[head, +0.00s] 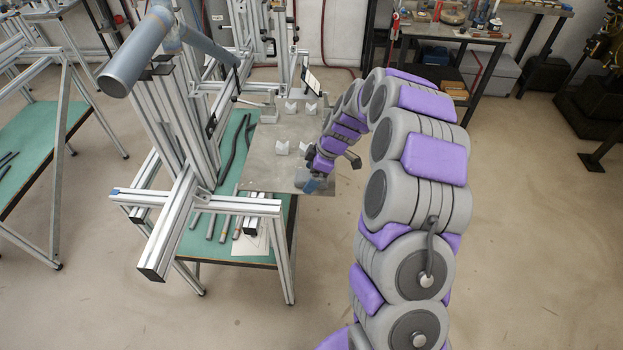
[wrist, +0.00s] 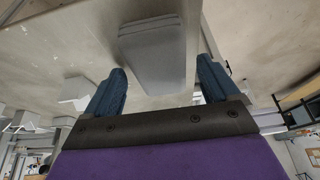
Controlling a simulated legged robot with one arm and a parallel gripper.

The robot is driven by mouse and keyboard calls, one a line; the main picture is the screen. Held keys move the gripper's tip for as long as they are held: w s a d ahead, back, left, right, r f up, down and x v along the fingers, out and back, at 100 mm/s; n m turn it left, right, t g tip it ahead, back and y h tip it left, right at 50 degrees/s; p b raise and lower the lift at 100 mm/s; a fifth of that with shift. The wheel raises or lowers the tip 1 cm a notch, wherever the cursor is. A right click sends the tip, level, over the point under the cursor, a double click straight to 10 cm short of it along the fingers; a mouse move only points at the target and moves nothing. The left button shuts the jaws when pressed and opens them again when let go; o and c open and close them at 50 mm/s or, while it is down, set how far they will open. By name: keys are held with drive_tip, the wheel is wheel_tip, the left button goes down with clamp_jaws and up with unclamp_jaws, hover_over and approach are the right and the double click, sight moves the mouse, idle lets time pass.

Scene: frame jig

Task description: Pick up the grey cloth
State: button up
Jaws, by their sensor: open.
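The grey cloth (wrist: 155,55) looks like a folded, flat pad on the metal plate (wrist: 60,50) in the wrist view. My gripper (wrist: 162,68) is open, with one blue finger on each side of the cloth's near part. Gaps show between the cloth and both fingers, and neither finger visibly touches it. In the head view my gripper (head: 314,184) is low at the plate's near right corner.
Small white blocks (head: 282,148) stand on the plate left of and beyond my gripper. An aluminium frame (head: 190,140) rises at the left. Dark rods lie on the green bench top (head: 200,246). The floor (head: 520,230) to the right is clear.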

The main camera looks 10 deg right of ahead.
sight(305, 175)
drive_tip(key=shift+f+b, duration=0.2)
drive_tip(key=shift+b, duration=0.15)
drive_tip(key=shift+c, duration=0.5)
drive_tip(key=c, duration=1)
drive_tip(key=shift+c, duration=0.2)
drive_tip(key=shift+r, duration=0.15)
drive_tip(key=shift+r+p, duration=0.45)
drive_tip(key=shift+p, duration=0.1)
wheel_tip(305, 175, up, 3)
drive_tip(key=shift+r+p, duration=0.1)
drive_tip(key=shift+p, duration=0.3)
drive_tip(key=s+r+p, duration=0.1)
drive_tip(key=s, duration=1.5)
drive_tip(key=shift+p, duration=0.4)
